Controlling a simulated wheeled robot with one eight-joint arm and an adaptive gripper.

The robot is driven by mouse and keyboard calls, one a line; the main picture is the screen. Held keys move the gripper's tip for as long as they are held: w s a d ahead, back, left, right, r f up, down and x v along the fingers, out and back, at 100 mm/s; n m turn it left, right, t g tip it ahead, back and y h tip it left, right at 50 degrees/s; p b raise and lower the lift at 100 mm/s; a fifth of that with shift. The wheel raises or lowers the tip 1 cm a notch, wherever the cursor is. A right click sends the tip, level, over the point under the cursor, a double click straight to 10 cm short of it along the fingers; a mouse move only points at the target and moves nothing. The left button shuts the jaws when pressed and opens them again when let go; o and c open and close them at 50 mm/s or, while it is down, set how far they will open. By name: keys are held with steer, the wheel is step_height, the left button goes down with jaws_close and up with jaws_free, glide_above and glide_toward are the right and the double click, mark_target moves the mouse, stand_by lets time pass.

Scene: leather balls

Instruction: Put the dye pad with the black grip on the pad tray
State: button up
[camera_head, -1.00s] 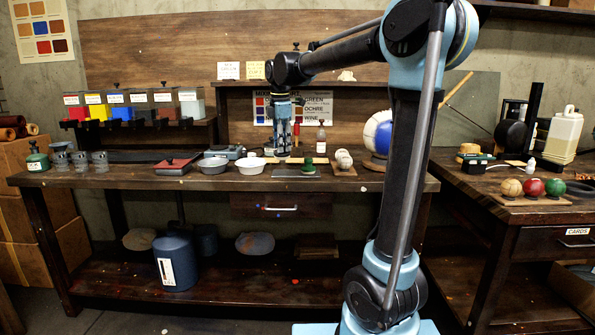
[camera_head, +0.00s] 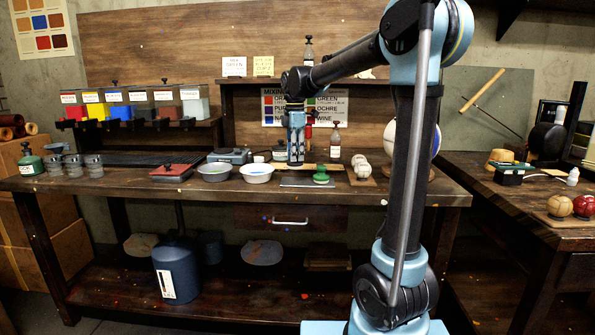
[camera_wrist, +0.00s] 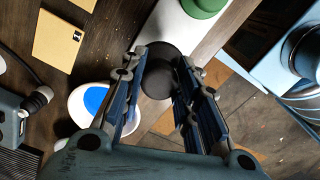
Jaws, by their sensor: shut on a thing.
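My gripper (camera_head: 296,163) points down above the middle of the bench; it also shows in the wrist view (camera_wrist: 160,88). It is shut on the dye pad with the black grip (camera_wrist: 157,77). Only the dark round grip shows between the fingertips; the pad face is hidden. The pad tray (camera_wrist: 183,32) is a flat pale grey plate, beside and partly behind the held pad in the wrist view. It also lies near the bench front in the head view (camera_head: 295,184). A green pad (camera_head: 321,176) sits on its right end.
A white bowl with blue dye (camera_head: 257,173) and a grey bowl (camera_head: 214,172) stand left of my gripper. A red block with a black knob (camera_head: 170,172) lies further left. Pale balls (camera_head: 361,168) and a bottle (camera_head: 335,141) stand to the right. A shelf rises behind.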

mark_target(295, 166)
steer(key=shift+s+a+f, duration=0.1)
steer(key=shift+a+f, duration=0.05)
steer(key=shift+f, duration=2.5)
steer(key=o, duration=0.9)
steer(key=shift+o, duration=0.2)
step_height(295, 166, up, 12)
steer(key=shift+r, duration=0.1)
steer(key=s+d+f+m+t, duration=0.1)
steer(key=s+d+f+m, duration=0.4)
steer(key=s+d, duration=0.3)
steer(key=s+d+f+m, duration=0.5)
steer(key=s+d, duration=0.2)
steer(key=s, duration=0.1)
steer(key=s+d+f+m, duration=0.4)
steer(key=s+f+m, duration=0.1)
steer(key=s+f, duration=0.3)
steer(key=s+d+f+m+t, duration=0.1)
steer(key=s+d+f+m, duration=0.3)
steer(key=s+f+m, duration=0.2)
step_height(295, 166, down, 5)
steer(key=shift+s+r, duration=0.2)
steer(key=shift+s, duration=0.75)
